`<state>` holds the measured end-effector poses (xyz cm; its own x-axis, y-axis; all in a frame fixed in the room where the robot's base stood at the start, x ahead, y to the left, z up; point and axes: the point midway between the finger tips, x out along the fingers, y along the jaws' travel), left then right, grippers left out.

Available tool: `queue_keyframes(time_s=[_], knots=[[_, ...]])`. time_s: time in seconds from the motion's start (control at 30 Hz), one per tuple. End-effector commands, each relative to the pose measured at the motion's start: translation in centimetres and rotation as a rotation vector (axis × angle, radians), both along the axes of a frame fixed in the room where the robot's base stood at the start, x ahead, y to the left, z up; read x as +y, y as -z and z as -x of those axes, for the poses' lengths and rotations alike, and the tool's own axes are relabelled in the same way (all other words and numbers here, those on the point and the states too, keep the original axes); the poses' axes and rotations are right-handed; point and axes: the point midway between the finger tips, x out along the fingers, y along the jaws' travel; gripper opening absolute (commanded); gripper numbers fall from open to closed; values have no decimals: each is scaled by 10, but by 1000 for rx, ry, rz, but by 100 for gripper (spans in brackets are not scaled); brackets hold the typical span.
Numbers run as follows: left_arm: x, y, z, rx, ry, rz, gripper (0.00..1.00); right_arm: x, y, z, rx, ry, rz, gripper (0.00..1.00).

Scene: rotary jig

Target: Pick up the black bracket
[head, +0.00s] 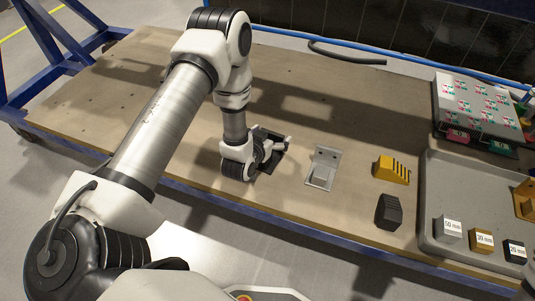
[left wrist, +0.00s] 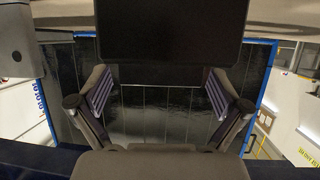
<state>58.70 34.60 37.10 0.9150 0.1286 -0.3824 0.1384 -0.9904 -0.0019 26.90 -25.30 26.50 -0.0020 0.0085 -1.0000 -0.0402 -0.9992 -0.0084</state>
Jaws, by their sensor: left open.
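The black bracket (head: 272,163) is on the table, partly hidden behind my left gripper in the head view. In the left wrist view a large dark flat shape, which looks like the black bracket (left wrist: 170,32), fills the top middle, close to the camera. My left gripper (head: 281,146) is low over the table at the bracket. In the left wrist view my left gripper (left wrist: 160,95) is open, its two fingers apart with nothing held between them. Whether a finger touches the bracket cannot be told.
A grey metal bracket (head: 323,168) stands just right of my gripper. Farther right are a yellow ribbed block (head: 392,170) and a dark block (head: 389,211). A grey tray (head: 433,197) with labelled blocks is at the right. The table's left part is clear.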

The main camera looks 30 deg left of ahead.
Motion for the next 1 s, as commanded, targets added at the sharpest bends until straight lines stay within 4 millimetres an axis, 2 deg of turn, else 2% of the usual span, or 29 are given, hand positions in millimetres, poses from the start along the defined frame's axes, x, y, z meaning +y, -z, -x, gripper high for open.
queue_keyframes(time_s=[0.2, 0.37, 0.4, 0.43, 0.47, 0.63, 0.73, 0.87, 1.0], knots=[[0, 0, -2, 2, -1, 1, 100, 0, -1, 0, -1, -1, 0, 72], [0, 0, -2, 2, -1, 1, 43, 0, -1, 0, -1, -1, 0, 72], [1, 0, -2, 2, -1, 1, 29, 0, 0, 0, -1, -1, 0, 72], [1, 0, -1, 2, -1, 1, 19, 0, 0, 0, -1, -1, 0, 72], [1, -1, -2, 1, -1, 1, 13, 0, -1, 0, 0, -1, 0, 72], [0, -1, -2, 1, -1, 1, 13, 0, -1, 0, 0, -1, 0, 72], [1, -8, -2, 0, -1, 1, 13, 0, -5, 0, 0, -1, 0, 72], [1, -34, -2, -2, -2, 2, 13, 0, -20, 0, 0, -1, 0, 72], [1, -70, -2, -2, -2, 1, 13, 0, -38, 0, -1, -1, 0, 72]])
